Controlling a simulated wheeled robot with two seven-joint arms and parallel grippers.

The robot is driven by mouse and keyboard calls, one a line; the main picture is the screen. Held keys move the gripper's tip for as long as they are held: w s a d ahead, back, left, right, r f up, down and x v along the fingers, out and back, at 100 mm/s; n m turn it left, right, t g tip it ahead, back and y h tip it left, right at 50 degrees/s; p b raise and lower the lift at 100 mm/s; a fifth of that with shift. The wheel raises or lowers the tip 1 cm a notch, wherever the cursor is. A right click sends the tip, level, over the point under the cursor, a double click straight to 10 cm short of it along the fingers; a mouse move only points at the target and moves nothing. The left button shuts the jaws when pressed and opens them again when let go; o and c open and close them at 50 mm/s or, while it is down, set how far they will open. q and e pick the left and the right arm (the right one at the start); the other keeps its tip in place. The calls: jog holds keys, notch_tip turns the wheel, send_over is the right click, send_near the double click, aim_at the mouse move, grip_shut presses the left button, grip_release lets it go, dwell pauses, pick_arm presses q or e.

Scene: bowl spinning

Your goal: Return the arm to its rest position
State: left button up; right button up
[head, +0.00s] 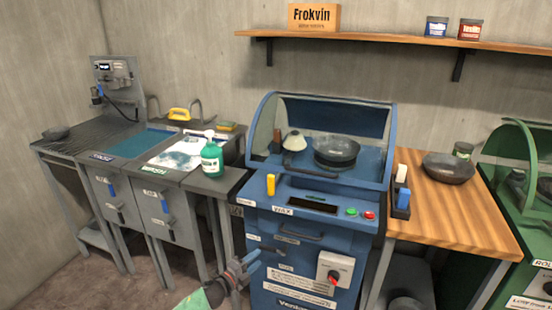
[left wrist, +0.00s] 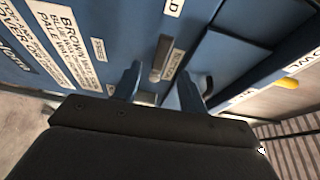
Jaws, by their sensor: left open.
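My left gripper (head: 247,266) is low in front of the blue waxing machine (head: 318,238), near its lower left front. In the left wrist view its two fingers (left wrist: 160,84) stand apart with nothing between them, so it is open and empty. Beyond the fingers is the machine's blue front (left wrist: 120,18) with white labels and a grey handle-like piece (left wrist: 160,58). I cannot tell whether the gripper touches the machine. My right gripper is in neither view.
A dark bowl (head: 336,151) sits inside the machine's hood. Another bowl (head: 448,168) is on the wooden table (head: 462,210) at right. A green bottle (head: 212,158) stands on the sink counter at left. The floor (head: 125,285) at lower left looks clear.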

pick_arm(q)
jog(key=w+a+r+n+t+y, duration=0.1)
jog(key=w+a+r+n+y, duration=0.15)
jog(key=a+n+y, duration=0.6)
jog(key=s+r+n+g+y, duration=0.35)
jog(key=s+r+n, duration=0.2)
jog(key=n, duration=0.25)
jog(key=s+d+r+n+g+h+p, duration=0.1)
jog(key=s+d+n+g+p, duration=0.15)
jog(key=s, duration=1.15)
jog(key=s+d+n+g+h+p, duration=0.1)
jog(key=s+d+n+g, duration=0.15)
jog(key=s, duration=1.25)
jog(key=s+f+n+g+p, duration=0.1)
jog(key=s+f+g, duration=0.1)
jog(key=s, duration=0.6)
jog(key=s+f+n+g+p, duration=0.1)
jog(key=s+f, duration=0.3)
jog(key=s, duration=0.5)
jog(key=shift+s+g, duration=0.2)
jog(key=shift+g, duration=0.25)
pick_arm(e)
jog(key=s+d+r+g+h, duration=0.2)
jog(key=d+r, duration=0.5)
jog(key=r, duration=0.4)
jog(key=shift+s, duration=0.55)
pick_arm(q)
jog(key=shift+p, duration=0.3)
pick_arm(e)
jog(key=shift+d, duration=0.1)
